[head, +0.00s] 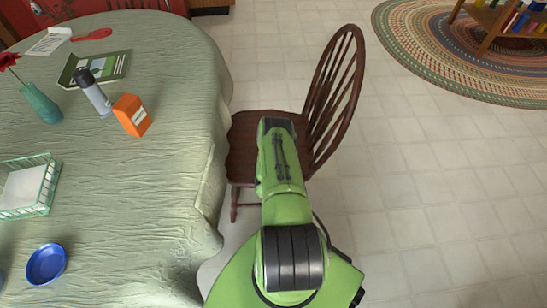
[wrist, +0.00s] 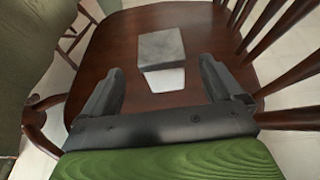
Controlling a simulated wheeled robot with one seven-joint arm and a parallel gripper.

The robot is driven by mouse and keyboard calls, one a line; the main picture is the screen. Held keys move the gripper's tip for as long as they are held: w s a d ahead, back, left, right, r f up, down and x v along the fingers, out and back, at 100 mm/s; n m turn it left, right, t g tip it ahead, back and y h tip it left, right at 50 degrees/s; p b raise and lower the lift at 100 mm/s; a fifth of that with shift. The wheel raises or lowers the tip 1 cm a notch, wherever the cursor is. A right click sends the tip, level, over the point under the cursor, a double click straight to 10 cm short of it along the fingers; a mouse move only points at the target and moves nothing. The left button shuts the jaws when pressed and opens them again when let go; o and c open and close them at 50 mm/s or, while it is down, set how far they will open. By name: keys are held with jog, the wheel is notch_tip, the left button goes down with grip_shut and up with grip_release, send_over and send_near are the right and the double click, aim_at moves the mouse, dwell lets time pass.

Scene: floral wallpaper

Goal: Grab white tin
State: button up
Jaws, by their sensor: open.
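A small box-shaped tin (wrist: 164,80) with a grey top and a white side rests on the brown seat of a wooden chair (wrist: 115,52). In the wrist view my gripper (wrist: 162,67) is open, with one dark finger on each side of the tin's near white face. The fingers look apart from the tin, and nothing is held. In the head view my green arm reaches over the chair (head: 243,160), and the tin and the fingertips are hidden behind it.
The chair's spindle back (head: 335,85) rises to the right of my arm. A cloth-covered table (head: 150,190) stands at left, holding an orange box (head: 132,115), a grey bottle (head: 93,92), a blue bowl (head: 46,264) and a wire basket (head: 28,187). Open tiled floor lies right.

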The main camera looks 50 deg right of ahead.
jog(key=b+x, duration=0.2)
jog(key=x, duration=0.2)
jog(key=shift+w+d, duration=0.1)
jog(key=shift+w, duration=0.1)
jog(key=b+x, duration=0.2)
jog(key=x, duration=0.3)
jog(key=shift+d, duration=0.2)
jog(key=c, duration=1.2)
notch_tip(320, 180, up, 10)
jog(key=p, duration=0.4)
jog(key=shift+c, duration=0.2)
